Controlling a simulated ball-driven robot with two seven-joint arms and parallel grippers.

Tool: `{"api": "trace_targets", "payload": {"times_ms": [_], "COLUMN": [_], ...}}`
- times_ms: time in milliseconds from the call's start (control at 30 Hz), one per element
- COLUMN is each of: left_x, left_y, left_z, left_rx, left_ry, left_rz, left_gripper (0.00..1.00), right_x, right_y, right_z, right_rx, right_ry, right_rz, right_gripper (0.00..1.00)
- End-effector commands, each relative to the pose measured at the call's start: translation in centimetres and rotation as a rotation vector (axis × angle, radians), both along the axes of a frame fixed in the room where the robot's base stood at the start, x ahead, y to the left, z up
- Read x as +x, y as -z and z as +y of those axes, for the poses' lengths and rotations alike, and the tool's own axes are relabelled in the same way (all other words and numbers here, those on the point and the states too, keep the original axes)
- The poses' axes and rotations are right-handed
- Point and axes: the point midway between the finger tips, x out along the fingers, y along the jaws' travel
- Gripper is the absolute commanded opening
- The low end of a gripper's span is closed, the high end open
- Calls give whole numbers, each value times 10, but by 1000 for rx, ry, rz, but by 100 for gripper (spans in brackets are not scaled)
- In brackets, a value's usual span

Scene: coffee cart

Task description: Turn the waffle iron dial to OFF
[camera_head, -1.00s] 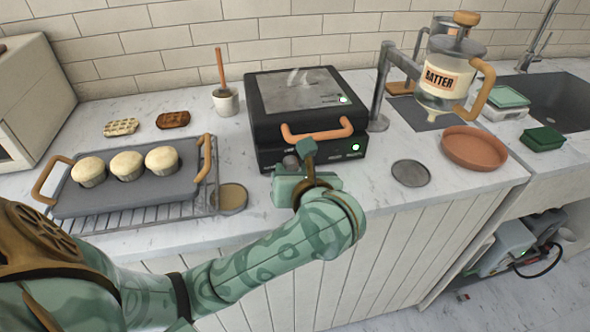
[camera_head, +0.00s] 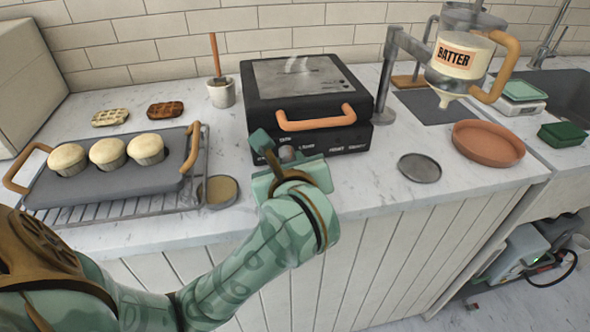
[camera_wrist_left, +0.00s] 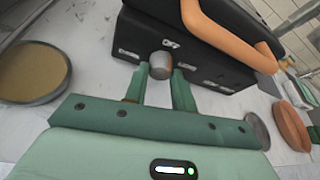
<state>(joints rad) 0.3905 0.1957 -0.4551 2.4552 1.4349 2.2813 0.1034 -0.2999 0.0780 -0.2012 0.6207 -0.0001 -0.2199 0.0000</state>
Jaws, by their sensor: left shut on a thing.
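The black waffle iron (camera_head: 307,90) has its lid down, an orange handle (camera_head: 315,121) in front, and wisps of steam above the lid. Its grey dial (camera_wrist_left: 160,62) sits on the front panel, with the OFF label (camera_wrist_left: 170,43) just above it in the wrist view. My left gripper (camera_wrist_left: 161,75) is shut on the dial, one finger on each side. In the head view my left gripper (camera_head: 286,160) is turned at an angle and covers part of the panel. No green light shows on the iron. I cannot make out the dial's pointer mark. My right gripper is not in view.
A tray (camera_head: 100,186) with muffins stands on a rack at left. A round tin (camera_head: 221,190) and a grey disc (camera_head: 419,168) lie on the counter (camera_head: 385,190) either side of the gripper. A batter dispenser (camera_head: 455,60) and a terracotta dish (camera_head: 488,143) are at right.

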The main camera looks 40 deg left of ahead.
Motion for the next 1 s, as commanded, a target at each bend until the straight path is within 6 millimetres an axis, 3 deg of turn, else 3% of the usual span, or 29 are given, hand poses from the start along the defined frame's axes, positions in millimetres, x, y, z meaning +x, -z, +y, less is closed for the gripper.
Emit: {"api": "trace_targets", "payload": {"times_ms": [100,500,1000], "left_x": [0,-2,-2], "left_y": [4,1,3], "left_z": [0,0,1], "left_rx": [-63,-211,-247], "left_ry": [3,2,2], "left_rz": [-65,-239,-281], "left_gripper": [3,3,3], "right_x": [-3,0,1], "right_y": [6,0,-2], "right_z": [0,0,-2], "right_rx": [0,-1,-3], "right_ry": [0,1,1], "right_rz": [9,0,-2], "right_gripper": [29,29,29]}}
